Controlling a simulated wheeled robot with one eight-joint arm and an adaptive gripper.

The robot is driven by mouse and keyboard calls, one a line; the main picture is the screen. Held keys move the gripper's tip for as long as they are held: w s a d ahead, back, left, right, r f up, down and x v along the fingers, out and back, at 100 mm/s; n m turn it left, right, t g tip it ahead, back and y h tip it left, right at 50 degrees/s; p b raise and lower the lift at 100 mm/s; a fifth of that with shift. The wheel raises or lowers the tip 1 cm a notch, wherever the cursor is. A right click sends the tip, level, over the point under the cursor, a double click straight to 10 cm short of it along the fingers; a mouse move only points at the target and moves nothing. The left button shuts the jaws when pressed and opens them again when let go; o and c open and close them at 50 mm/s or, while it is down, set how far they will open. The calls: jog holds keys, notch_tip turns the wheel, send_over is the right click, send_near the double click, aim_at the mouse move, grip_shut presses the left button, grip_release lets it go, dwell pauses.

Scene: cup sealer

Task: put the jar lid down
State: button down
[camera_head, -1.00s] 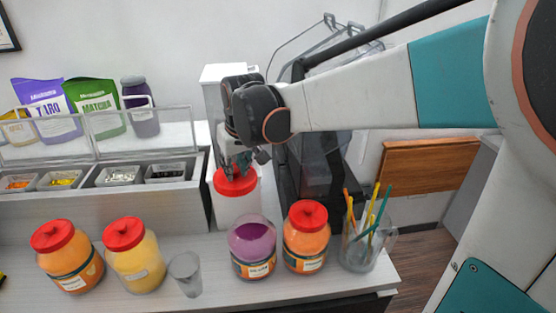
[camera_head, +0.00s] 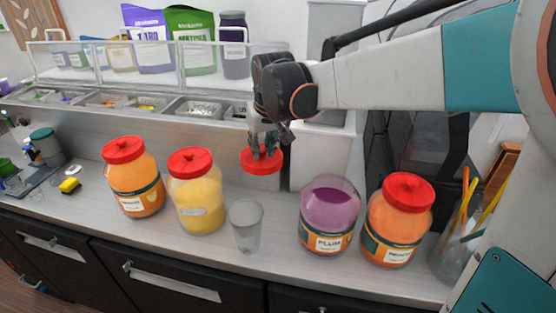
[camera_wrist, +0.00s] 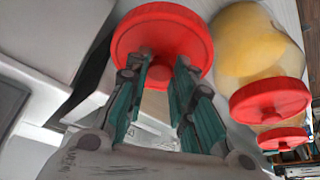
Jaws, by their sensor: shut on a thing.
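A red jar lid (camera_head: 261,160) hangs in my gripper (camera_head: 265,150) above the counter, near the back. In the wrist view the lid (camera_wrist: 163,38) is at the fingertips of my gripper (camera_wrist: 160,72), which is shut on its knob. The open plum jar (camera_head: 329,216), holding purple contents, stands on the counter to the right of and nearer than the lid. Its top is bare.
A clear empty cup (camera_head: 246,226) stands between the plum jar and a lidded yellow jar (camera_head: 195,193). Lidded orange jars stand at left (camera_head: 134,180) and right (camera_head: 397,222). A cup of straws (camera_head: 463,235) is at far right. A topping rack (camera_head: 170,85) lines the back.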

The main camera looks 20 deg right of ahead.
notch_tip(320, 180, down, 20)
jog(key=b, duration=0.5)
jog(key=shift+r, duration=0.2)
jog(key=shift+r, duration=0.1)
jog(key=c, duration=1.8)
grip_release()
jog(key=shift+f, duration=0.2)
jog(key=o, duration=0.4)
jog(key=shift+o, duration=0.2)
jog(key=shift+r, duration=0.1)
